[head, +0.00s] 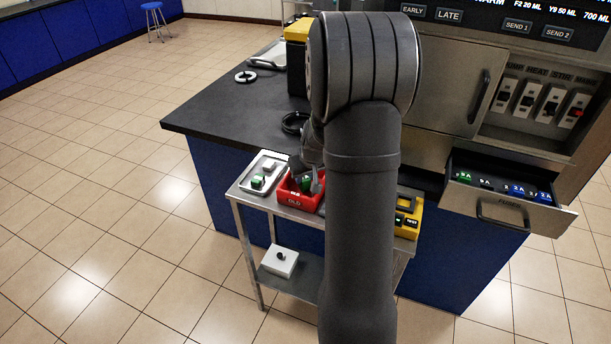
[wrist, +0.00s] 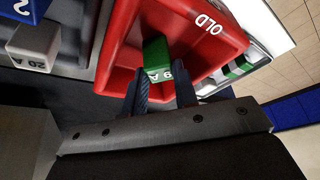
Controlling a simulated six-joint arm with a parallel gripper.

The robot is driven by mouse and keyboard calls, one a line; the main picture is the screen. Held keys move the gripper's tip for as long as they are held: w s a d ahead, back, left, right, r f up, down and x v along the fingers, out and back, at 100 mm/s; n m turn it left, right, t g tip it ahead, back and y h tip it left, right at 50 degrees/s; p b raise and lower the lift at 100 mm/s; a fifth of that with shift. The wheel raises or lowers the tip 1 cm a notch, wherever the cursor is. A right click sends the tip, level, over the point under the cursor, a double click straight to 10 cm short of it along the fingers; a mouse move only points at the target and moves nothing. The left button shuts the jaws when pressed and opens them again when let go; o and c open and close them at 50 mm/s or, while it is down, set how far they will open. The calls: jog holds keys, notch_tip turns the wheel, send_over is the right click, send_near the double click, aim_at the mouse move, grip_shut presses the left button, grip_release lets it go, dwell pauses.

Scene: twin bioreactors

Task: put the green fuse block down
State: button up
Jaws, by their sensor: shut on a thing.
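My gripper (wrist: 160,92) is shut on a green fuse block (wrist: 156,55) in the wrist view. The block has a pale label end, with lettering that appears to read 9 A. It is held over or inside a red bin (wrist: 112,58) marked OLD; I cannot tell whether it touches the floor of the bin. In the head view the red bin (head: 299,203) stands on a small metal cart, with my gripper (head: 308,184) down at it. The green block (head: 305,183) shows there partly, between the fingers.
A light tray (head: 265,173) with a green block and a white piece lies left of the bin. A yellow case (head: 408,218) is at the cart's right. An open drawer (head: 507,193) holds several green and blue blocks. A black counter (head: 232,112) stands behind.

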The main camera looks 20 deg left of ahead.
jog(key=shift+f, duration=0.15)
jog(key=o, duration=1)
jog(key=v, duration=1.2)
